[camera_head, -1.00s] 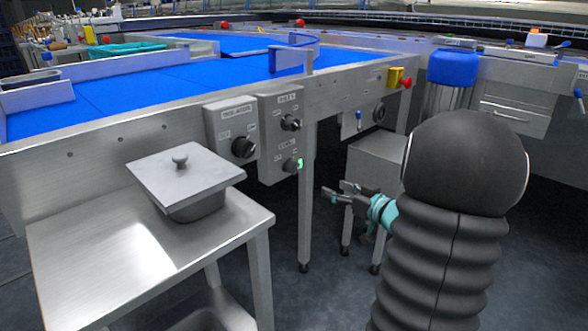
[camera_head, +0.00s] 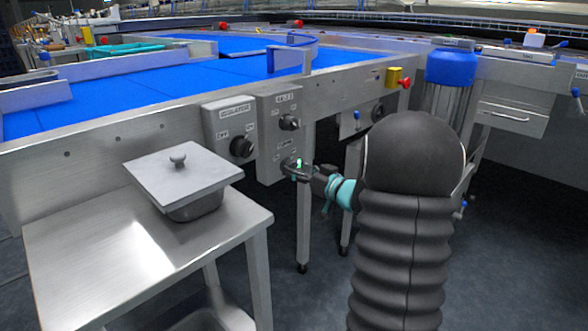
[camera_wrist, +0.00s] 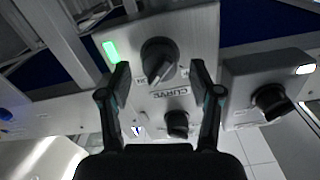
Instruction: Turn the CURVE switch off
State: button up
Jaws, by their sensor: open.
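The CURVE switch is a black rotary knob (camera_wrist: 158,55) on a grey steel control box (camera_head: 269,164). The wrist view shows the box upside down, with the CURVE label (camera_wrist: 172,92) beyond the knob. A green lamp (camera_wrist: 110,52) beside the knob is lit. The knob's pointer slants, but I cannot read which mark it faces. My gripper (camera_wrist: 160,70) is open, with one finger on each side of the knob in the wrist view. I cannot tell whether they touch it. In the head view my gripper (camera_head: 299,169) is at the box's lower part and mostly hides the knob.
A second black knob (camera_head: 289,122) sits above on the same box. An isolator box with its own knob (camera_head: 242,147) is just left. A steel table (camera_head: 101,246) carries a lidded pan (camera_head: 181,171). The blue conveyor (camera_head: 150,80) runs behind. A table leg (camera_head: 303,225) stands below my gripper.

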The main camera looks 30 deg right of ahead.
jog(key=shift+x, duration=1)
jog(key=c, duration=1.1)
jog(key=shift+c, duration=0.2)
